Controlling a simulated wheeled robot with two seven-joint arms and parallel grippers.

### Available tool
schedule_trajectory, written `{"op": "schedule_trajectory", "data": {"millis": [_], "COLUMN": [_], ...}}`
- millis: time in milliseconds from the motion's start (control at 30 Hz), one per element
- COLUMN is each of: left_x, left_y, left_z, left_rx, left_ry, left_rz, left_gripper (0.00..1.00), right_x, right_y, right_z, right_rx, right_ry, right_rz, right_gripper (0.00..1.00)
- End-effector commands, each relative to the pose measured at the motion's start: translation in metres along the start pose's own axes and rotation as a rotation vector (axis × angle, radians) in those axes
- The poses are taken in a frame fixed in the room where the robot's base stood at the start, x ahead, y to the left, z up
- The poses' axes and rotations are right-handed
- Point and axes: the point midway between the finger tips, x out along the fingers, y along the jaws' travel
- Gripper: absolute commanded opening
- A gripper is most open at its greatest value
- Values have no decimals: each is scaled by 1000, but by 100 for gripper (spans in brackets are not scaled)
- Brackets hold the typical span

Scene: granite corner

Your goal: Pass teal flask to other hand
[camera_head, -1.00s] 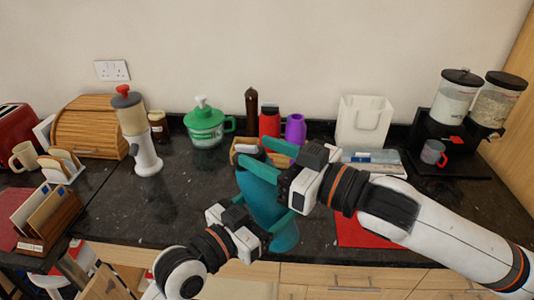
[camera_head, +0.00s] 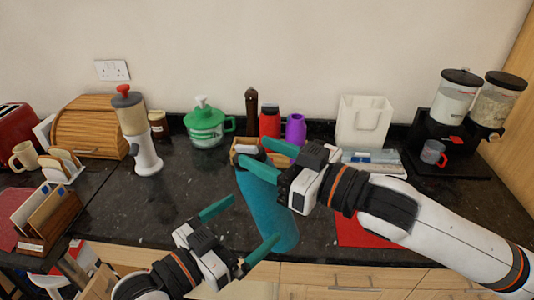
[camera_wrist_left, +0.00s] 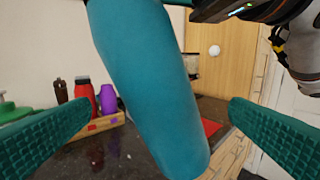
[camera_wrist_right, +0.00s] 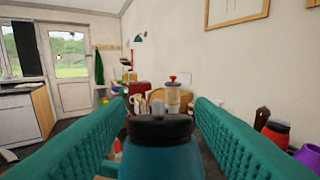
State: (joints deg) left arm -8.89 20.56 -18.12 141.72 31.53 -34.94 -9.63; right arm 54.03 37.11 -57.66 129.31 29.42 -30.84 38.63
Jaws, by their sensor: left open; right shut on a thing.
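The teal flask (camera_head: 268,210) with a dark cap hangs tilted above the counter's front edge. My right gripper (camera_head: 262,158) is shut on its upper part, just below the cap. The dark cap and teal shoulder of the flask also show between the fingers in the right wrist view (camera_wrist_right: 160,130). My left gripper (camera_head: 240,228) is open and empty, to the lower left of the flask and apart from it. In the left wrist view the flask's body (camera_wrist_left: 150,80) stands beyond and between the two spread teal fingers.
The dark granite counter (camera_head: 190,185) has clear room at left of the flask. A red mat (camera_head: 360,232) lies at right. A green lidded pot (camera_head: 207,128), red bottle (camera_head: 270,121) and purple bottle (camera_head: 295,129) stand behind. A grinder (camera_head: 140,130) stands at left.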

Motion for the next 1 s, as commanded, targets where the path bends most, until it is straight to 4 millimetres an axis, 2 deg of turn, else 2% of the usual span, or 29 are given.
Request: {"op": "schedule_trajectory", "data": {"millis": [167,267,367,500,667,867,1000], "left_x": [-9,-6,-3,-2,-11,-38,-68], "left_y": [2,7,14,31,53,73,75], "left_z": [-9,-34,-76,-149,-233,-336,-405], "left_rx": [-19,-75,-170,-296,-367,-390,-397], "left_ry": [22,77,167,300,432,595,716], "left_rz": [-2,-3,-6,34,135,272,350], "left_gripper": [100,100,100,100,100,100,100], "right_x": [0,0,0,0,0,0,0], "right_y": [0,0,0,0,0,0,0], "right_z": [1,1,1,1,1,1,1], "right_rx": [-2,-2,-2,-2,-2,-2,-2], "right_ry": [-3,-3,-3,-3,-3,-3,-3], "right_rz": [1,0,0,0,0,1,1], "right_gripper": [9,9,9,9,9,9,9]}}
